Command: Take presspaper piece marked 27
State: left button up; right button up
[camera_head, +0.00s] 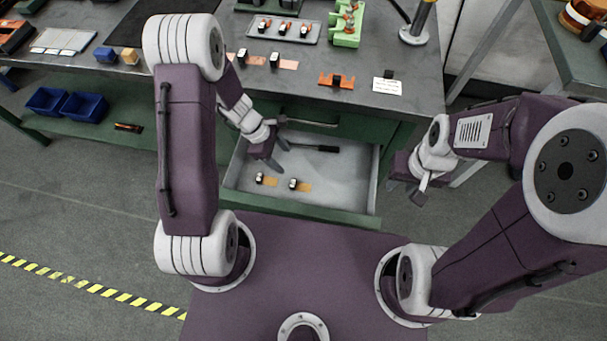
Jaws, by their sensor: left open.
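Two small tan pieces lie in the open drawer, each with a black-and-white clip or tag: a left one (270,182) and a right one (304,187). Two similar tan pieces lie on the tabletop, one at the left (256,60) and one at the right (289,65). The number 27 is too small to read on any of them. My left gripper (276,158) is open and empty over the back left of the drawer, behind the two pieces there. My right gripper (408,188) is outside the drawer to its right; its jaws are unclear.
The grey drawer (345,175) is pulled out below the workbench (220,90). A dark-handled tool (318,148) lies at its back. A tray (276,28), an orange holder (337,80) and a white label (387,87) are on the bench. Blue bins (84,106) stand on the lower shelf.

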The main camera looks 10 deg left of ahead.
pick_arm(q)
jog(key=b, duration=0.1)
send_near(293, 183)
notch_tip(293, 183, down, 3)
jog(key=shift+d+r+g+b, duration=0.15)
jog(key=shift+g+b, duration=0.15)
jog(key=shift+b, duration=0.75)
jog(key=shift+d+f, duration=0.3)
jog(key=shift+f, duration=0.25)
jog(key=b+x, duration=0.1)
jog(key=x, duration=0.1)
jog(key=b+x, duration=0.2)
jog(key=x, duration=0.1)
jog(key=shift+w+d+r, duration=0.15)
jog(key=shift+d, duration=0.1)
pick_arm(e)
notch_tip(293, 183, down, 7)
jog(key=shift+s, duration=0.3)
pick_arm(q)
jog(key=shift+r, duration=0.1)
grip_shut()
pick_arm(e)
jog(key=shift+a+r, duration=0.1)
